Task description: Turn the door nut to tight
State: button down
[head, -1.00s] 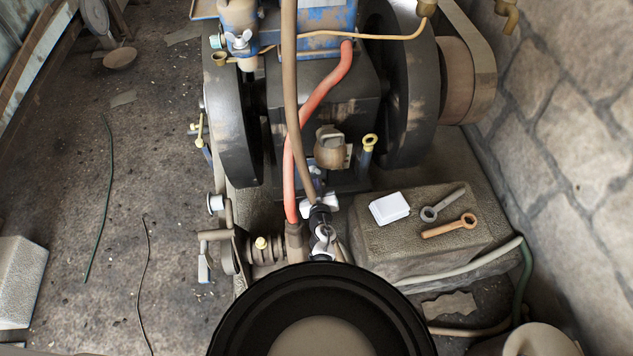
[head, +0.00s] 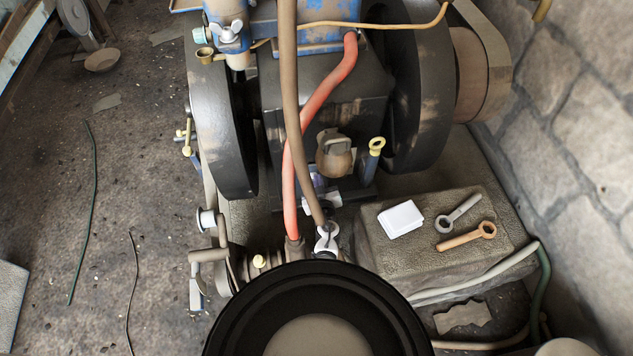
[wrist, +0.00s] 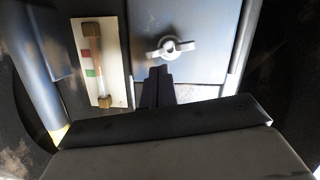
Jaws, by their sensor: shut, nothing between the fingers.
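The door nut (wrist: 170,48), a pale grey wing nut, sits on a blue-grey door panel (wrist: 208,78) in the wrist view. Its wings lie nearly level, with the right one slightly higher. My gripper (wrist: 158,74) is shut and empty, its dark fingers just below the nut. The fingertips look close to the nut, but I cannot tell whether they touch it. In the head view, my dark round arm part covers the bottom middle, and I cannot make out the fingers there. How tight the nut is cannot be seen.
A pale plate (wrist: 98,62) with a tube and red and green marks stands left of the door. A red hose (head: 318,125) runs down the engine.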

jog(key=shift+d+f, duration=0.1)
jog(key=shift+f, duration=0.15)
dwell(0.3)
jog(key=m+p, duration=0.1)
jog(key=f+m+p, duration=0.1)
jog(key=p, duration=0.1)
jog(key=shift+d+f+y, duration=0.15)
jog(key=shift+d+y, duration=0.15)
jog(key=shift+y, duration=0.1)
